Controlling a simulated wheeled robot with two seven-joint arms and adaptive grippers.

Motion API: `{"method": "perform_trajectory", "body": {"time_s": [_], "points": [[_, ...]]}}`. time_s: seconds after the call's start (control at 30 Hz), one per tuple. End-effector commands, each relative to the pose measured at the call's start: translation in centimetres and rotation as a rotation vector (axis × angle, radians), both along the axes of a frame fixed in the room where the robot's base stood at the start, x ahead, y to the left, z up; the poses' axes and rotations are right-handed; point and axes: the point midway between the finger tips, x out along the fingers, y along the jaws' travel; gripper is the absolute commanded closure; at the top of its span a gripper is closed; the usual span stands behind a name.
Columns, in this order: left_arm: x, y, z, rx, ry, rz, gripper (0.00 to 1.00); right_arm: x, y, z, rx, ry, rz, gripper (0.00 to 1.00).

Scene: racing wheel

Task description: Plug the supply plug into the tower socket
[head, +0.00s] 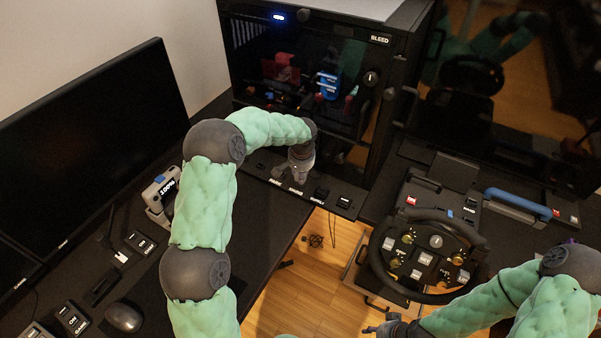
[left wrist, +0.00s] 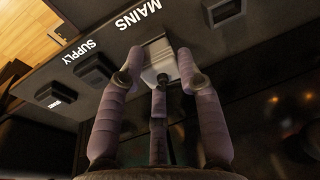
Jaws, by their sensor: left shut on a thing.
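My left gripper (head: 300,170) reaches down to the front ledge of the black tower (head: 330,30). In the left wrist view its fingers (left wrist: 160,75) are closed around a pale grey block (left wrist: 157,55) beside the MAINS label (left wrist: 140,17). I cannot tell whether this block is the supply plug or how far it is seated. A dark block (left wrist: 97,72) sits by the SUPPLY label (left wrist: 80,52), apart from the fingers. My right gripper (head: 382,327) is low at the bottom of the head view; its finger opening is unclear.
A racing wheel (head: 425,292) stands right of the ledge. A blue-handled part (head: 517,205) lies behind it. A large monitor (head: 90,140) and a mouse (head: 124,317) are on the left desk. Open wooden floor (head: 305,285) shows between desk and wheel.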

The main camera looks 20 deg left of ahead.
Motion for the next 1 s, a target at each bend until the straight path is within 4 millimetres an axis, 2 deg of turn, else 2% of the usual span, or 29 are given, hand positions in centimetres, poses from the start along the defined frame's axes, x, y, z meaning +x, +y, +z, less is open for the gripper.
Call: {"method": "perform_trajectory", "body": {"time_s": [0.27, 0.3, 0.4, 0.77, 0.87, 1.0], "points": [[0.0, 0.0, -0.7, 0.000, 0.000, 0.000, 0.88, 0.0, 0.0, -0.4, 0.000, 0.000, 0.000, 0.57], [0.0, 0.0, -0.7, 0.000, 0.000, 0.000, 0.62, 0.0, 0.0, -0.5, 0.000, 0.000, 0.000, 0.57], [0.0, 0.0, -0.6, 0.000, 0.000, 0.000, 0.37, 0.0, 0.0, -0.4, 0.000, 0.000, 0.000, 0.57], [0.0, 0.0, -0.4, 0.000, -0.001, 0.000, 0.37, 0.0, 0.0, -0.4, 0.000, 0.000, 0.000, 0.57], [-0.1, -0.1, 0.4, 0.001, -0.003, 0.000, 0.37, 0.0, 0.0, -0.4, 0.000, 0.000, 0.000, 0.57], [-0.5, -0.3, 2.6, 0.001, -0.004, 0.001, 0.37, 0.0, 0.0, -0.4, 0.000, 0.000, 0.000, 0.57]]}}
